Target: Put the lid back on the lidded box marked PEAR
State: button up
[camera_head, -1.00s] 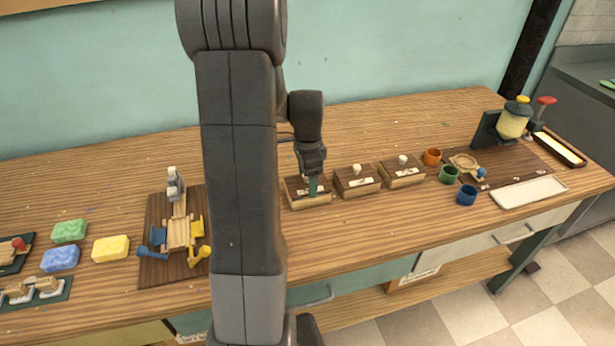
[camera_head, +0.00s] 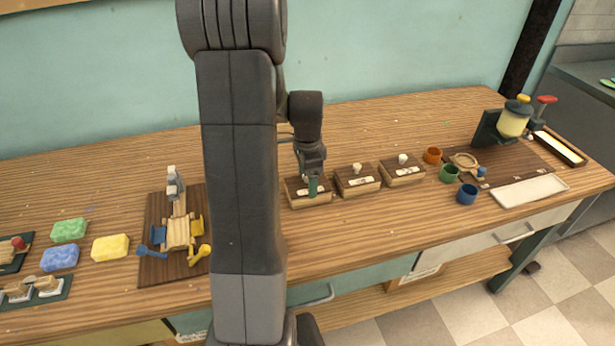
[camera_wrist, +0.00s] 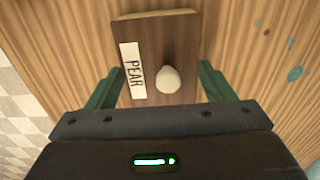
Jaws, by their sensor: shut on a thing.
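The lidded box marked PEAR (camera_head: 297,203) is the left one of three wooden boxes in the head view. Its dark brown lid (camera_wrist: 182,40), with a pale round knob and a white PEAR label, fills the middle of the wrist view. The lid appears to sit on the box, whose pale edge shows at the far end. My gripper (camera_wrist: 160,72) is over this box with one green finger at each side of the lid, shut on the lid by its edges. It also shows in the head view (camera_head: 312,188), where it hides part of the box.
Two similar lidded boxes, the middle one (camera_head: 358,186) and the right one (camera_head: 404,177), stand close to the right. Orange (camera_head: 432,156), green (camera_head: 449,174) and blue (camera_head: 466,195) cups stand beyond. Sponges (camera_head: 110,248) lie at the left. The tabletop behind the boxes is clear.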

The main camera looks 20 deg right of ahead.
jog(key=shift+f, duration=0.15)
jog(key=o, duration=1)
jog(key=shift+o, duration=0.2)
jog(key=shift+r+p, duration=2.6)
jog(key=shift+r, duration=0.95)
jog(key=shift+c, duration=0.2)
grip_shut()
jog(key=shift+f, duration=0.2)
